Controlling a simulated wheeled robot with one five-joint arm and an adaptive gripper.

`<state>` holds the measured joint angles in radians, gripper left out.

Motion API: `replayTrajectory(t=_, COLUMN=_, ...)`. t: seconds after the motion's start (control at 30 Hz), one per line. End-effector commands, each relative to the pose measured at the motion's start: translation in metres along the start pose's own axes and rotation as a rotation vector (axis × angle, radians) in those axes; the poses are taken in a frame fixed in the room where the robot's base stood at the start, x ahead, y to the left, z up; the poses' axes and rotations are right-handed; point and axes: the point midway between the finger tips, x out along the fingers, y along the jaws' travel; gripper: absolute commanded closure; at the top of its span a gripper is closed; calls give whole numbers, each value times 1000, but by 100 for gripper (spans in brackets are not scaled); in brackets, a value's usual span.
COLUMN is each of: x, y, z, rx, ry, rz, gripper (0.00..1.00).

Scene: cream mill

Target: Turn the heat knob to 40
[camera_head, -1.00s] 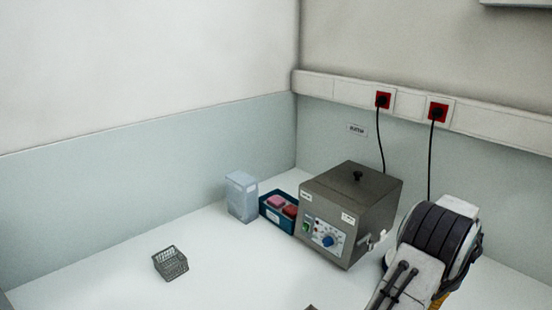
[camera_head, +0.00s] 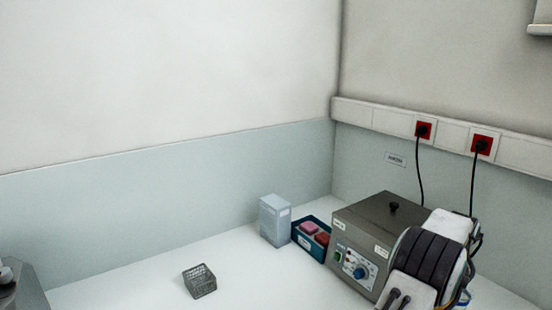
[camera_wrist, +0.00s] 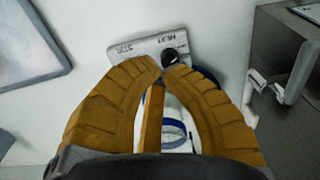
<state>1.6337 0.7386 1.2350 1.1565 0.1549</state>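In the wrist view, a pale panel (camera_wrist: 132,49) carries the printed words HEAT and STIR. A round black knob (camera_wrist: 170,56) sits at its right end, close to HEAT. My gripper (camera_wrist: 163,66) has curved yellow-brown fingers with tips almost together, right at the knob's near side. The tips overlap the knob in the picture; I cannot tell whether they touch it. The fingers hide part of the device, and a blue ring (camera_wrist: 174,132) shows between them. In the head view, this panel and my gripper's fingertips are out of sight.
A grey metal box (camera_head: 371,230) with a blue dial (camera_head: 360,272) stands at the right; its side and tap (camera_wrist: 268,86) show in the wrist view. A blue tray (camera_head: 308,251), a pale container (camera_head: 274,221) and a wire basket (camera_head: 199,281) stand left of it. The counter's middle is clear.

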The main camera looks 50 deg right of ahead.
Motion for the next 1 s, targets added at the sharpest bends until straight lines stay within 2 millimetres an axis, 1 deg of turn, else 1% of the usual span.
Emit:
replayTrajectory(t=0.17, x=2, y=0, z=3, rx=20, ry=-12, rz=2, gripper=100)
replayTrajectory(t=0.37, x=11, y=0, z=3, rx=26, ry=-12, rz=2, gripper=100)
replayTrajectory(t=0.73, x=46, y=0, z=4, rx=26, ry=-12, rz=2, gripper=100)
replayTrajectory(t=1.0, x=67, y=0, z=4, rx=26, ry=-12, rz=2, gripper=100)
